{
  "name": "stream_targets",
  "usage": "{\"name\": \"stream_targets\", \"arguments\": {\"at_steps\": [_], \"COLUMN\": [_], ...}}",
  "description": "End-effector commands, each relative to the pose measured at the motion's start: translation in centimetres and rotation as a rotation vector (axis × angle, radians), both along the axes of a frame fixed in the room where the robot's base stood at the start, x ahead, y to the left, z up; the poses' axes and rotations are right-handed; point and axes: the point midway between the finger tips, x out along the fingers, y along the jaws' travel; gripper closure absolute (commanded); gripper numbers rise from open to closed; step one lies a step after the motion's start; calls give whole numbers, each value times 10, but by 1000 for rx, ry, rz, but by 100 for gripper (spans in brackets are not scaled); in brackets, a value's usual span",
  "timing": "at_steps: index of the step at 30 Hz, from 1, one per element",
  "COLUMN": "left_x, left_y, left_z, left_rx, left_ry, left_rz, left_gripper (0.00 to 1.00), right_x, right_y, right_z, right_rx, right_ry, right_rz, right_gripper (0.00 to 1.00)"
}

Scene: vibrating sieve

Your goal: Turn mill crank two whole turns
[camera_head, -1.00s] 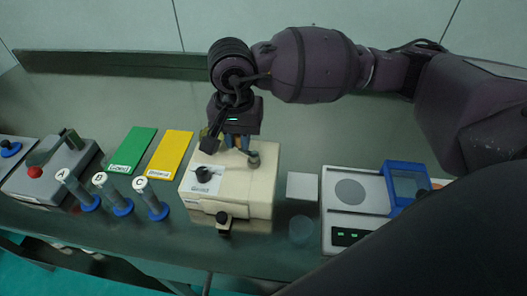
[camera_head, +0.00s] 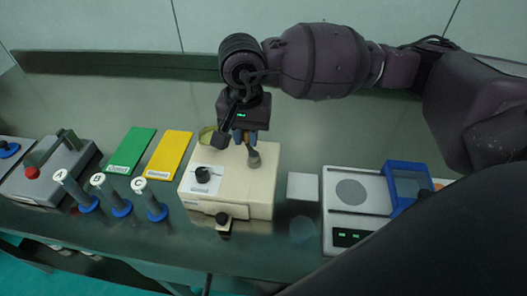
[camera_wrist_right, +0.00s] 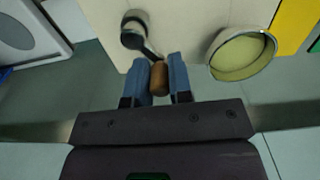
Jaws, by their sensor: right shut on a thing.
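The mill is a cream box (camera_head: 225,190) in the middle of the bench, with a crank on its top. In the right wrist view the crank's dark arm (camera_wrist_right: 148,46) runs from a round hub (camera_wrist_right: 134,27) to a brown handle (camera_wrist_right: 158,78). My right gripper (camera_head: 245,137) is above the mill's far side, its blue fingers shut around that handle, one on each side. The fingertips also show in the right wrist view (camera_wrist_right: 160,80). In the head view the handle is hidden by the gripper. My left gripper is not in view.
A round yellowish cup (camera_wrist_right: 240,55) is beside the crank. Left are yellow (camera_head: 170,153) and green (camera_head: 131,149) cards, tubes labelled A, B, C (camera_head: 112,198) and a grey machine (camera_head: 55,170) with a red button. Right are a pale block (camera_head: 301,186) and a scale (camera_head: 338,220).

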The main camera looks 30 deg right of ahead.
Motion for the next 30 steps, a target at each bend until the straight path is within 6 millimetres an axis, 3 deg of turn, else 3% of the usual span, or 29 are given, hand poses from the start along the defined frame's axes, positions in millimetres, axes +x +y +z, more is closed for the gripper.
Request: {"name": "stream_targets", "arguments": {"at_steps": [9, 30], "left_x": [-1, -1], "left_y": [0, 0], "left_z": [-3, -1], "left_rx": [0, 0], "left_ry": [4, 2], "left_rz": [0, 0], "left_gripper": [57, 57], "right_x": [-5, -11], "right_y": [-16, -26], "right_z": [-4, 0], "right_rx": [-5, -5], "right_ry": [9, 0], "right_rz": [-1, -5], "right_gripper": [92, 92]}}
